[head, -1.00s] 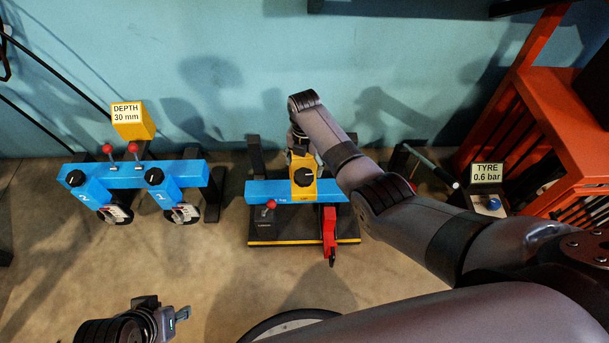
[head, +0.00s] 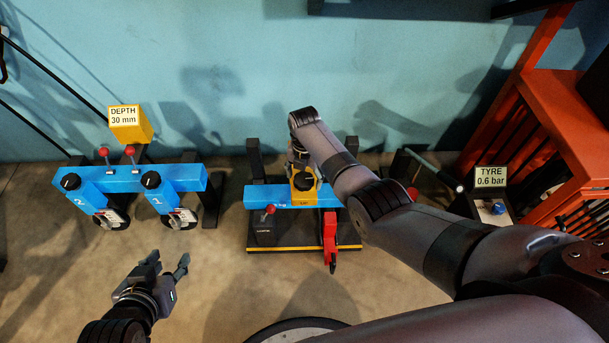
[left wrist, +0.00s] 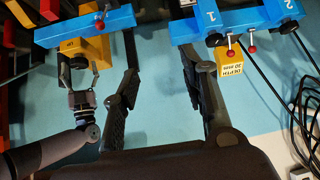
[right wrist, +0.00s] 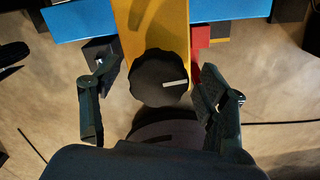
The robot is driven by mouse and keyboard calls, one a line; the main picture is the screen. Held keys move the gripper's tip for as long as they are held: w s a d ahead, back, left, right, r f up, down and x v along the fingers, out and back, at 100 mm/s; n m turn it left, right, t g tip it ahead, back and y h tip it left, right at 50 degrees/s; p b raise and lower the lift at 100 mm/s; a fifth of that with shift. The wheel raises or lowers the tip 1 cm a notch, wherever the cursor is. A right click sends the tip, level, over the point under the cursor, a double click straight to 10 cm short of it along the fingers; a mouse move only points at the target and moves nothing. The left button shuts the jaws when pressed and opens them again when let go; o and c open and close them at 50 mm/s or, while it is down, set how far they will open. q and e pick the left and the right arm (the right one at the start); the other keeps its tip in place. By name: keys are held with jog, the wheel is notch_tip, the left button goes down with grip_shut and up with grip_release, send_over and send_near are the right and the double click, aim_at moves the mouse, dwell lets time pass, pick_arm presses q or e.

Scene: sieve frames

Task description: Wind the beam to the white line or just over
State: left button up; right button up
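The middle blue beam (head: 325,194) carries a yellow block (head: 303,197) with a black knob (head: 304,182). In the right wrist view the knob (right wrist: 158,78) has a white pointer mark tilted slightly off horizontal. My right gripper (right wrist: 157,88) is open, with one finger on each side of the knob and gaps between. In the head view my right arm partly covers the block. My left gripper (head: 168,263) is open and empty above the floor at lower left; its spread fingers show in the left wrist view (left wrist: 163,88). I cannot make out a white line on the beam.
Left of it stands another blue beam (head: 125,179) with two knob units and a yellow DEPTH 30 mm block (head: 130,123). A red handle (head: 329,232) hangs from the middle beam. A TYRE 0.6 bar sign (head: 490,177) and orange rack (head: 565,120) stand right.

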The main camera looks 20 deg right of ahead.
jog(key=c, duration=1)
jog(key=shift+c, duration=0.2)
